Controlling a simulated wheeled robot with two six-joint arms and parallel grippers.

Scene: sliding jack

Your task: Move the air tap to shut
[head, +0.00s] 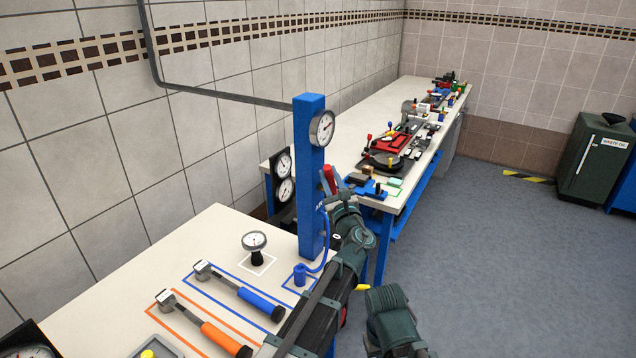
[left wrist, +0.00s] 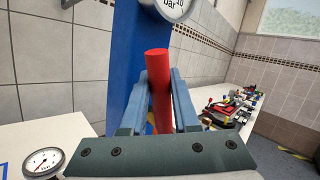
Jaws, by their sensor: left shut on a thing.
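The blue air post (head: 311,220) stands on the near bench, with a round pressure gauge (head: 322,128) near its top. The air tap's red handle (head: 329,177) sticks up on the right side of the post. In the left wrist view the red handle (left wrist: 158,62) stands nearly upright between the two fingers of my left gripper (left wrist: 160,85), with the blue post (left wrist: 120,70) behind it. My left gripper (head: 338,188) is shut on this handle. The tap's body and pivot are hidden behind my gripper. My right gripper does not show.
Two hammers, one blue-handled (head: 240,292) and one orange-handled (head: 205,323), lie on the near bench beside a small dial gauge (head: 255,242). A blue hose (head: 327,252) hangs by the post. A far bench (head: 352,125) holds several fixtures.

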